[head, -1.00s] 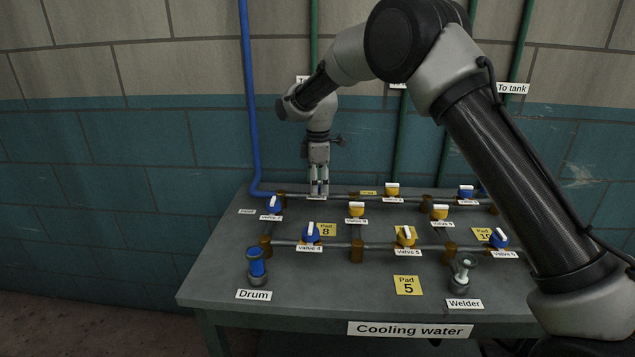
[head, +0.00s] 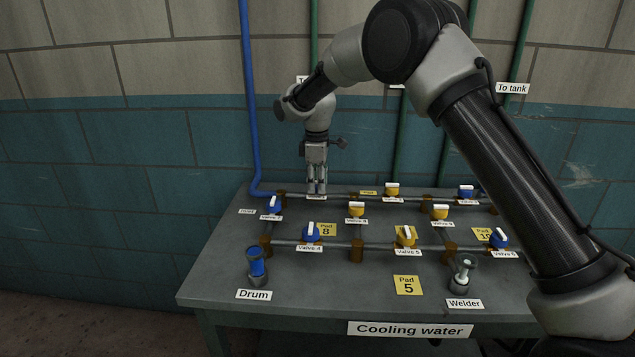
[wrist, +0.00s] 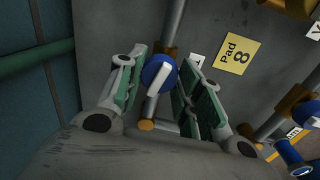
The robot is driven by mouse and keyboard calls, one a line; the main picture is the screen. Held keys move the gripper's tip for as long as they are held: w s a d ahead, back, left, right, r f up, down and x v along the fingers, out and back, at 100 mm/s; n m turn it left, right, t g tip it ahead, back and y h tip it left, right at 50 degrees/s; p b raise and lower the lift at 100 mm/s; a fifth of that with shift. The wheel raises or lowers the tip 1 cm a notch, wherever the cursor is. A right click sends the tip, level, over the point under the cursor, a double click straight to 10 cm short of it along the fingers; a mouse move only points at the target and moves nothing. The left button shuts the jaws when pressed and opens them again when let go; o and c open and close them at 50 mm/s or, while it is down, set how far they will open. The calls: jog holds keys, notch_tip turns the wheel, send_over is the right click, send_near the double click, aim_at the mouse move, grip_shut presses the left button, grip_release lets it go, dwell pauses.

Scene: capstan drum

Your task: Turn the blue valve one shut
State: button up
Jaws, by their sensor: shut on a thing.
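My gripper (head: 317,193) is at the back pipe of the table, fingers pointing down, over a small white label too small to read. In the head view the fingers hide the valve there. In the wrist view a blue valve (wrist: 155,80) with a white bar handle sits between the green-padded fingers of my gripper (wrist: 165,88). My gripper is shut on this valve's handle. The handle lies close to the line of its pipe, slightly slanted to it. I cannot read a number on this valve.
Other blue valves stand at the left (head: 273,206), front left (head: 311,234), front right (head: 499,239) and back right (head: 466,192). Yellow valves (head: 356,210) stand between them. A blue upright pipe (head: 250,110) rises left of my gripper.

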jog(key=m, duration=0.7)
jog(key=shift+h, duration=0.3)
jog(key=m, duration=0.4)
jog(key=shift+a, duration=0.1)
jog(key=shift+m+g, duration=0.3)
jog(key=shift+m, duration=1.7)
jog(key=o, duration=1.1)
jog(key=shift+c, duration=0.2)
jog(key=shift+r, duration=0.1)
